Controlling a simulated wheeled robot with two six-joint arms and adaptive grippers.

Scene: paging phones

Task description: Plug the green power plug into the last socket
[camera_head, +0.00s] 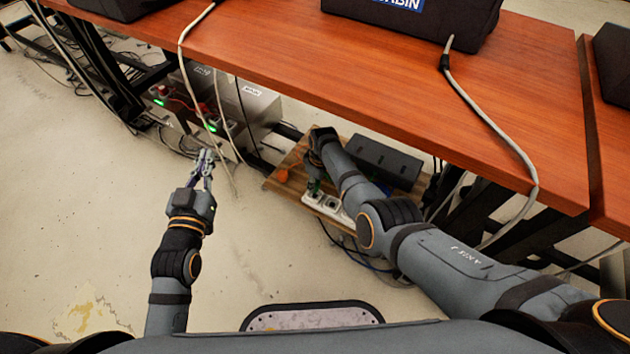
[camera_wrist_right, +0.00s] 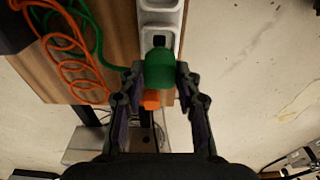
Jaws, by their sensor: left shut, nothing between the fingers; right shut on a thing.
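The green power plug (camera_wrist_right: 160,70) is between the fingers of my right gripper (camera_wrist_right: 160,76), which is shut on it. The plug is at the near end of the white socket strip (camera_wrist_right: 160,18) in the right wrist view. I cannot tell whether its pins are inside a socket. The strip also shows in the head view (camera_head: 328,204), on a low wooden board, partly hidden by my right arm. My left gripper (camera_head: 206,156) is shut and empty, low over the floor at the left.
An orange coiled cable (camera_wrist_right: 66,62) and a green cable (camera_wrist_right: 98,38) lie on the wooden board (camera_wrist_right: 118,68). A small orange part (camera_wrist_right: 151,101) shows below the plug. The red-brown table (camera_head: 300,60) overhangs the board. Grey boxes (camera_head: 240,108) stand beyond my left gripper.

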